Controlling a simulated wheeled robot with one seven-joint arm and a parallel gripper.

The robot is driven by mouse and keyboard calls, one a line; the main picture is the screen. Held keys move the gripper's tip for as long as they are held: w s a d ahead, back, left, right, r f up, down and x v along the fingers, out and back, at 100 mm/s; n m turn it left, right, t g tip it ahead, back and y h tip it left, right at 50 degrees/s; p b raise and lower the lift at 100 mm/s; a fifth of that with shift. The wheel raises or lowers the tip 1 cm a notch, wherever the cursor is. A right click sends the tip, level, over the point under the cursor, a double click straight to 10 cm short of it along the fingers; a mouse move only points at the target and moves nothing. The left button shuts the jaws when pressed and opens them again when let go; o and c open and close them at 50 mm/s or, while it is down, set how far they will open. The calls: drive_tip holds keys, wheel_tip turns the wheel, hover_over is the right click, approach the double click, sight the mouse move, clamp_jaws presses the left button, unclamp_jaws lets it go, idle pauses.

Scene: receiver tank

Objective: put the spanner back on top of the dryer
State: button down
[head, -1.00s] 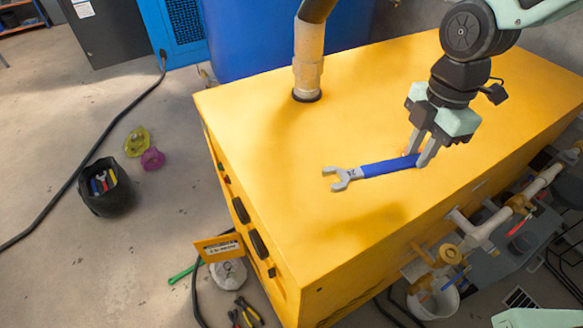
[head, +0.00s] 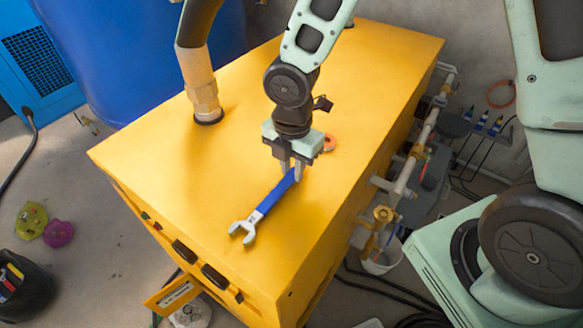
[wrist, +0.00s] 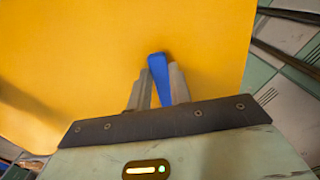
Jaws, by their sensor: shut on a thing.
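The spanner (head: 266,204) has a blue handle and a grey open-ended head, which points to the lower left in the head view. My gripper (head: 289,176) is shut on the far end of its blue handle. The spanner is over the yellow top of the dryer (head: 290,90); I cannot tell whether it touches the surface. In the wrist view, the blue handle (wrist: 159,75) shows between the fingers (wrist: 158,90), with the yellow top behind it. The spanner's grey head is not visible there.
A thick pipe (head: 203,85) rises from the dryer top at the left. Pipes and valves (head: 400,180) run along the right side. The front part of the top is clear.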

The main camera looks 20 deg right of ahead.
drive_tip(key=shift+f, duration=0.4)
drive_tip(key=c, duration=1.3)
unclamp_jaws()
wheel_tip(320, 180, up, 11)
drive_tip(key=s+r+m, duration=0.1)
drive_tip(key=s+m, duration=0.4)
drive_tip(key=s+a+r+m, duration=0.1)
drive_tip(key=s+m, duration=0.5)
drive_tip(key=s+a+r+m, duration=0.1)
drive_tip(key=s+m, duration=0.4)
drive_tip(key=m, duration=0.1)
drive_tip(key=shift+s+a+r+y, duration=0.25)
drive_tip(key=shift+r+y, duration=0.05)
drive_tip(key=shift+r, duration=0.05)
